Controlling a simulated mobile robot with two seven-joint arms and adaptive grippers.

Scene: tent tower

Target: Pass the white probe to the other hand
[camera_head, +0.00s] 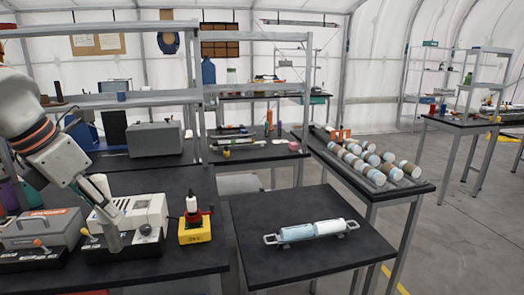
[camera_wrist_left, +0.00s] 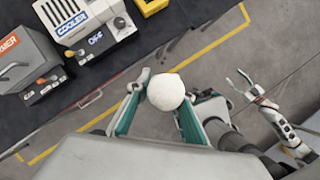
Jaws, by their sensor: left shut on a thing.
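The white probe (camera_head: 109,222) hangs down from my left gripper (camera_head: 88,185) in the head view, in front of the cooler. In the left wrist view, its round white end (camera_wrist_left: 166,92) shows between the two fingers of my left gripper (camera_wrist_left: 160,108), which is shut on it. The rest of the probe is hidden there. My right gripper (camera_wrist_left: 246,84) shows at the right of the left wrist view, apart from the probe. Its fingers look spread, with nothing between them. The head view does not show it.
The cooler (camera_head: 152,205) and a grey heater box (camera_head: 38,228) stand on the black table at left. A yellow-based device (camera_head: 195,234) stands to their right. A rack of several cylinders (camera_head: 376,164) is behind.

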